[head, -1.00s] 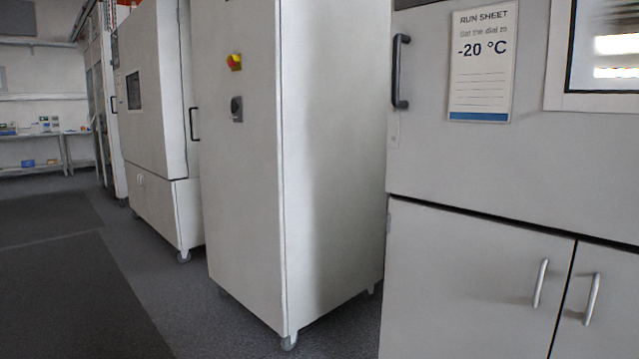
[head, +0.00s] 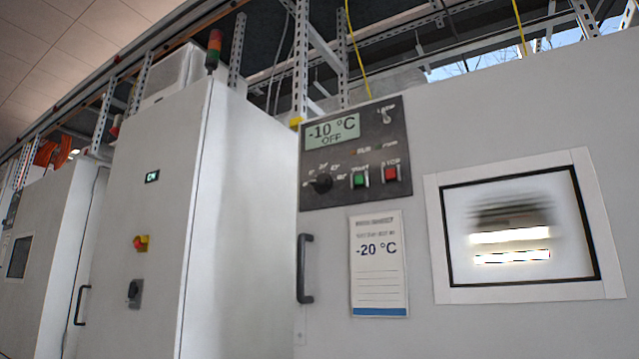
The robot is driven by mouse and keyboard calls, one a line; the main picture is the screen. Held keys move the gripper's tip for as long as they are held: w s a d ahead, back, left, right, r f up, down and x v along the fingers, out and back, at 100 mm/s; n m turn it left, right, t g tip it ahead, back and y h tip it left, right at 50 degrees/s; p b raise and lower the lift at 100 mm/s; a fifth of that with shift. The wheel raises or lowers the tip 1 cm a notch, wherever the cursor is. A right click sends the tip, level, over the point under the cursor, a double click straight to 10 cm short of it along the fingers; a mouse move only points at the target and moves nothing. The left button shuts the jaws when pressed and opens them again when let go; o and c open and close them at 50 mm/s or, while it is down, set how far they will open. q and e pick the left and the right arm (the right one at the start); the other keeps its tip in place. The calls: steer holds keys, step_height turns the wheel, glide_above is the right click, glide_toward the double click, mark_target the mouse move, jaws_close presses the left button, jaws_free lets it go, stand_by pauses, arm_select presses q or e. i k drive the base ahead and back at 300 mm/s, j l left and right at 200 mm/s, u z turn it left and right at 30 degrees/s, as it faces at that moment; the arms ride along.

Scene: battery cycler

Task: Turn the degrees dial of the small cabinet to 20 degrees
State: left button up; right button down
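A black dial (head: 321,183) sits on the dark control panel (head: 352,152) of the grey-white cabinet (head: 400,205) at right. Small marks ring the dial, some looking like 20 and 40; its pointer direction is too small to tell. A green button (head: 359,180), a red button (head: 391,174) and a toggle switch (head: 386,115) are right of the dial. The run sheet (head: 379,265) below the panel reads "-20 °C". Neither of my grippers is in view.
The cabinet has a black door handle (head: 304,268) and a framed window (head: 522,232). Metal framing (head: 300,60) runs overhead.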

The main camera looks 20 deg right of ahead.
mark_target(322, 184)
steer(key=i+j+z, duration=0.1)
steer(key=z, duration=0.2)
steer(key=j+z, duration=0.15)
steer(key=z, duration=0.2)
steer(key=i+j+z, duration=0.15)
steer(key=j, duration=0.2)
steer(key=i+j+z, duration=0.15)
steer(key=j, duration=0.25)
steer(key=j+z, duration=0.15)
steer(key=j, duration=0.2)
steer(key=i+j, duration=0.1)
steer(key=j, duration=0.3)
steer(key=i+j, duration=0.1)
steer(key=j, duration=0.25)
steer(key=j+z, duration=0.1)
steer(key=j, duration=0.3)
steer(key=i, duration=0.05)
